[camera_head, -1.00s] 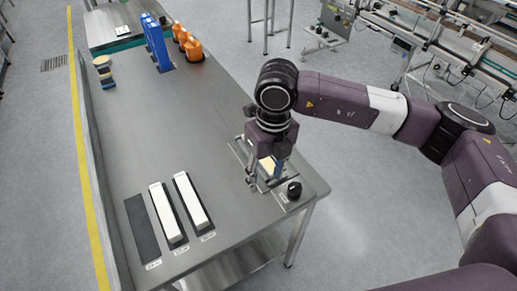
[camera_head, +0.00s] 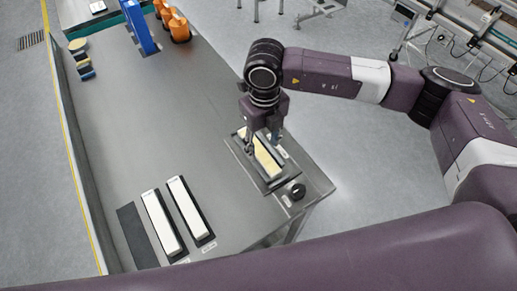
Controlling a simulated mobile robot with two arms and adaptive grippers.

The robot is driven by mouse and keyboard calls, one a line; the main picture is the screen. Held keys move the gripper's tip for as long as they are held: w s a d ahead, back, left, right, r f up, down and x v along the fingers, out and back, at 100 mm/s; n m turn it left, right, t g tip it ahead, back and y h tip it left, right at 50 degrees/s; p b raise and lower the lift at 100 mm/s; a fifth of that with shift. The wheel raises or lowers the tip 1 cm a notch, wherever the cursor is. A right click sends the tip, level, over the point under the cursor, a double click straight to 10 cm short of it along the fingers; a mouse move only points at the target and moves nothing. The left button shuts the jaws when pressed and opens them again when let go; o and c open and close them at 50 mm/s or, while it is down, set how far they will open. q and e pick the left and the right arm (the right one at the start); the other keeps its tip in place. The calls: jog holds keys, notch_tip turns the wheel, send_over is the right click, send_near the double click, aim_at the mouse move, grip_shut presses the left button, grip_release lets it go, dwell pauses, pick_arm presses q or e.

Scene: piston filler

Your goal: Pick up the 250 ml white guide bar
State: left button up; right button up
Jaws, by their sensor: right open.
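Two white guide bars lie side by side on dark pads at the lower left of the table: a left one (camera_head: 162,222) and a right one (camera_head: 190,207). Labels lie by their near ends, too small to read. A dark pad (camera_head: 137,237) beside them is bare. A paler, cream-yellow bar (camera_head: 267,162) lies in a metal fixture (camera_head: 277,184) near the table's right edge. My right gripper (camera_head: 263,147) is open over this bar, its fingers at either side; I cannot tell whether they touch it. My left gripper is not in view.
A black knob (camera_head: 298,191) sits on the table's right corner. Small blocks (camera_head: 82,60) lie at the back left. The table's middle is clear. A purple link of mine crosses the bottom.

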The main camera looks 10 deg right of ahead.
aim_at(262, 154)
jog(key=f, duration=0.1)
jog(key=f+p, duration=0.1)
jog(key=f, duration=0.1)
jog(key=shift+w+a+f, duration=0.15)
jog(key=shift+w+f, duration=0.05)
jog(key=shift+f, duration=0.35)
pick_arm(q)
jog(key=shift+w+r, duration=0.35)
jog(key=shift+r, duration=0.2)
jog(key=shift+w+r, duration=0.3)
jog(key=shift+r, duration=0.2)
pick_arm(e)
grip_shut()
